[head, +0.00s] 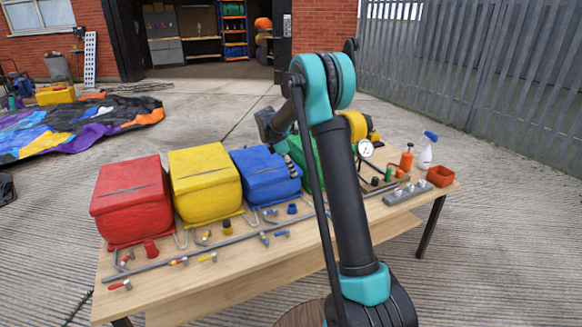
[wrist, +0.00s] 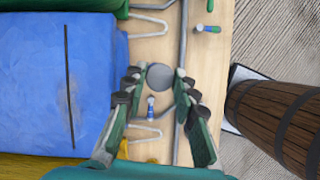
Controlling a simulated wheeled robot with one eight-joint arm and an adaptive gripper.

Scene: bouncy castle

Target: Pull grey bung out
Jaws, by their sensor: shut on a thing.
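The grey bung (wrist: 159,76) shows in the wrist view as a round grey disc over the wooden table strip, to the right of the blue box (wrist: 40,85). My gripper (wrist: 159,78) has its green fingers with dark pads on either side of the disc, shut on it. Whether the bung is seated in anything underneath cannot be seen. In the head view my arm hides the bung and most of my gripper, near the blue box (head: 268,176).
Red (head: 130,200), yellow (head: 205,185) and green boxes stand along the table (head: 200,275). A grey pipe (head: 205,246) and small coloured valves lie in front. A gauge (head: 365,148), spray bottle (head: 425,152) and orange tray (head: 440,176) are at right. A barrel (wrist: 280,115) stands beside the table.

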